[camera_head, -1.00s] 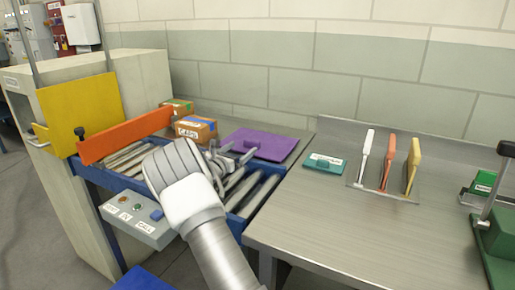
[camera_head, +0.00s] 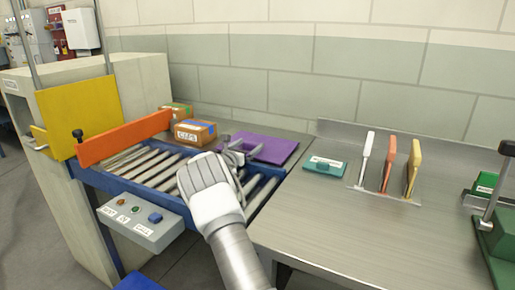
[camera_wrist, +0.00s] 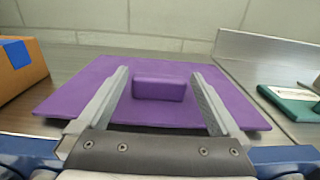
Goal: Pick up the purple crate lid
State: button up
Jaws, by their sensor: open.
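The purple crate lid (camera_head: 272,147) lies flat on the metal surface behind the roller conveyor. In the wrist view the lid (camera_wrist: 75,98) has a raised block handle (camera_wrist: 158,87) in its middle. My gripper (camera_head: 246,155) reaches over the lid from the front. In the wrist view my gripper (camera_wrist: 160,92) is open, with one finger on each side of the handle. A gap shows between each finger and the handle. I cannot tell whether the fingers touch the lid's top.
Cardboard boxes (camera_head: 194,133) stand left of the lid. A teal block (camera_head: 325,166) lies right on the steel bench (camera_head: 330,220), near a rack with white, orange and yellow upright tools (camera_head: 388,165). An orange bar (camera_head: 124,138) crosses the conveyor's left end. A wall stands behind.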

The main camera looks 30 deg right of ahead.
jog(key=shift+c, duration=0.3)
jog(key=c, duration=1.2)
jog(key=shift+r, duration=0.1)
